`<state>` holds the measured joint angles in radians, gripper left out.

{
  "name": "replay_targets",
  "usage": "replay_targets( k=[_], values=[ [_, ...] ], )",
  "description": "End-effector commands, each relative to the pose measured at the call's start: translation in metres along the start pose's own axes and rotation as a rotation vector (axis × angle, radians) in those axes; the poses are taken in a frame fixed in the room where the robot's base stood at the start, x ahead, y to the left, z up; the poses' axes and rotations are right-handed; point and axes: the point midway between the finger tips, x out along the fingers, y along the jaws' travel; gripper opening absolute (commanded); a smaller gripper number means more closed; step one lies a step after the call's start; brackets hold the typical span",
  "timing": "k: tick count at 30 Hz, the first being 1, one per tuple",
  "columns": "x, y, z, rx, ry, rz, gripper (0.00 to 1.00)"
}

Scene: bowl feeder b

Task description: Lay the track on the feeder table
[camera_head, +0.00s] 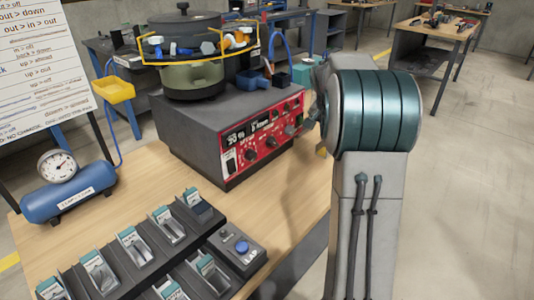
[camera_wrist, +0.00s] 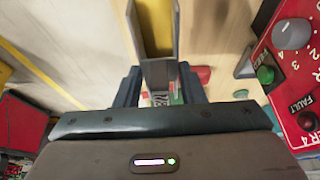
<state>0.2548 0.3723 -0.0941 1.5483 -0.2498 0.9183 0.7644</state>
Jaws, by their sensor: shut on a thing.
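In the wrist view my gripper (camera_wrist: 160,78) is shut on a short grey channel with a yellow inside, which looks like the track (camera_wrist: 156,28). In the head view my arm hides the gripper and nearly all of the track. The feeder table (camera_head: 290,205) has a light wooden top. On it stands the grey feeder base with a red control panel (camera_head: 262,137), and the bowl feeder (camera_head: 190,75) sits on top. In the wrist view the red panel (camera_wrist: 298,75) is at the right.
A rack of several labelled slots (camera_head: 150,262) and a small box with a blue button (camera_head: 238,250) occupy the table's front. A blue air tank with a gauge (camera_head: 70,195) and a yellow tray (camera_head: 113,90) are at the left. Bare wood shows right of the feeder base.

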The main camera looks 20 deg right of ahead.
Motion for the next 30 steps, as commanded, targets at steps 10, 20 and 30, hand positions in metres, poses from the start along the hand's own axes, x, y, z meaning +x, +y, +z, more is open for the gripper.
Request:
replay_targets(
  k=[10, 20, 30],
  values=[
    [0.013, -0.022, 0.073, -0.001, -0.002, 0.001, 0.07],
    [0.022, -0.037, 0.124, 0.005, 0.000, 0.001, 0.07],
    [0.056, -0.037, 0.141, 0.004, -0.002, 0.003, 0.07]
  ],
)
